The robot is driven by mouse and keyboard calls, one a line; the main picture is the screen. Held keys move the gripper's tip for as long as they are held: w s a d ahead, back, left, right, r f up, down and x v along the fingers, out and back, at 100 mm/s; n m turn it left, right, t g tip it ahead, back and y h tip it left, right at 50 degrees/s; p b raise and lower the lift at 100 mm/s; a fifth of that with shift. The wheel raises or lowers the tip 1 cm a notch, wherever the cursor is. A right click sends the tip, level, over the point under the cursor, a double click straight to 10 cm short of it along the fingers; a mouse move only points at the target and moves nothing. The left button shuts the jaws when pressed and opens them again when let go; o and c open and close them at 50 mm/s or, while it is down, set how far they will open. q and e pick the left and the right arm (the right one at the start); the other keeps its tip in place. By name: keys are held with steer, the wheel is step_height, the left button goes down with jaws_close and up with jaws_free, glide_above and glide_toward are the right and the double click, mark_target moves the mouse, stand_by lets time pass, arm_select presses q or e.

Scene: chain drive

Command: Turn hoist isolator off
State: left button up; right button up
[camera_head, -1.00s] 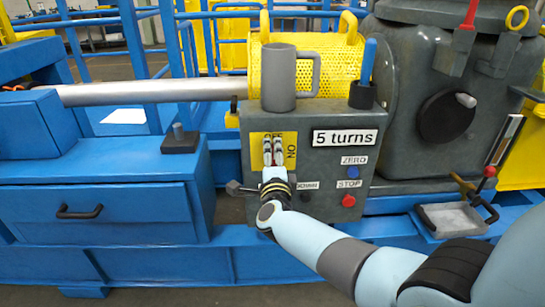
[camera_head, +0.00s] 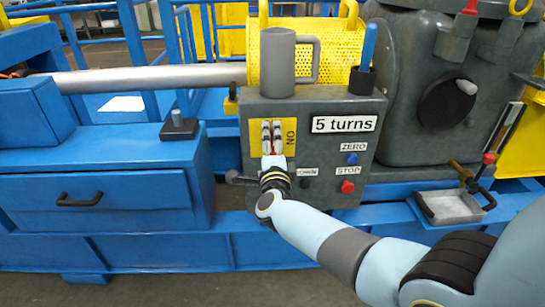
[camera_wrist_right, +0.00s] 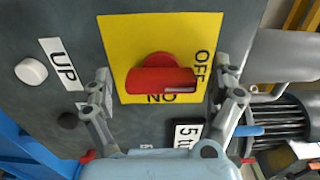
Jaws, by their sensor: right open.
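The hoist isolator is a red rotary handle (camera_wrist_right: 160,80) on a square yellow plate (camera_wrist_right: 125,35) marked OFF and ON. In the right wrist view its bar lies across the picture, close above the upside-down ON; OFF reads sideways at the right. My right gripper (camera_wrist_right: 165,98) is open, one finger on each side of the handle, with visible gaps between fingers and handle. My left gripper is not in view.
The grey control box (camera_head: 310,155) carries a "5 turns" sign (camera_head: 343,124), a blue ZERO button (camera_head: 352,159), a red STOP button (camera_head: 347,187) and a black lever (camera_head: 238,178). A grey mug (camera_head: 277,65) and a blue-handled tool (camera_head: 369,45) stand on top.

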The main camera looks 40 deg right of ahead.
steer(key=v, duration=1.1)
steer(key=shift+s+a, duration=0.1)
steer(key=shift+a, duration=0.05)
steer(key=s+a+f+n+g+y, duration=0.1)
steer(key=s+f+n+g+y, duration=0.25)
steer(key=s+f+n, duration=0.65)
steer(key=s+f+n+g+y, duration=0.2)
steer(key=s+f+n+y, duration=0.25)
steer(key=s+f, duration=1.05)
steer(key=s+d+f+n+g, duration=0.1)
steer(key=s+f+n+g, duration=0.3)
steer(key=s, duration=0.7)
steer(key=s+d+f+n+g, duration=0.1)
steer(key=s+f+n+g, duration=0.4)
steer(key=s+f, duration=0.3)
steer(key=s, duration=0.3)
steer(key=shift+s+f+n, duration=0.3)
steer(key=shift+f+n, duration=0.05)
steer(key=shift+f, duration=0.05)
steer(key=shift+s, duration=0.1)
steer(key=shift+c, duration=0.2)
